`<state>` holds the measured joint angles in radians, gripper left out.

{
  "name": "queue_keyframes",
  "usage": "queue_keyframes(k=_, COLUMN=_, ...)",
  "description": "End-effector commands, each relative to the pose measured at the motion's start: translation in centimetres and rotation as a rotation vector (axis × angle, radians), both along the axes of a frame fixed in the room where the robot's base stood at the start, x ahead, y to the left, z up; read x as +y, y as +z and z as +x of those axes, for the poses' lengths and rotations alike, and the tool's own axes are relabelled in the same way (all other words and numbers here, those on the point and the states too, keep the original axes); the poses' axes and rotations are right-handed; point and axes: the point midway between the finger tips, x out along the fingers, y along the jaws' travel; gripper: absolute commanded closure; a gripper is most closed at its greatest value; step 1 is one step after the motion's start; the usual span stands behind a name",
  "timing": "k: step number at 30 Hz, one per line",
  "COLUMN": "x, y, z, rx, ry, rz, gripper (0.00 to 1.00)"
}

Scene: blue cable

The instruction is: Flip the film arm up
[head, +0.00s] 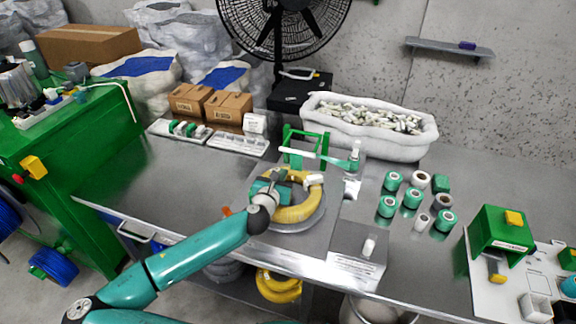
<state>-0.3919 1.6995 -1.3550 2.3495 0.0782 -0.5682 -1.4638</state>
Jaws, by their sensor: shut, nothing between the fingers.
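My gripper (284,176) is over the left part of a yellow cable coil (303,209) on a round grey turntable. Its fingers are small here and partly merge with the green parts behind, but they look closed, with nothing seen between them. Just behind the coil stands a green frame (287,139). A pale bar with a green end, which looks like the film arm (325,157), runs from the frame toward the right and slopes slightly down. My gripper is in front of and below this bar. I cannot tell whether they touch.
Several green and white rolls (388,206) stand to the right. A grey box (358,250) is at the front edge. A white bin of small parts (385,146) and cardboard boxes (228,108) stand behind. The steel table (165,190) is clear at left.

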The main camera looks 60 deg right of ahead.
Motion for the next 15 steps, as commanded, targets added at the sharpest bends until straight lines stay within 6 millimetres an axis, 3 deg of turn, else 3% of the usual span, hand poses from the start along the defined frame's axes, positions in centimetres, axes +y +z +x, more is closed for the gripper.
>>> queue_keyframes(k=15, x=-8.5, y=-1.1, z=1.2, rx=0.0, ry=-0.002, rz=-0.001, gripper=1.0)
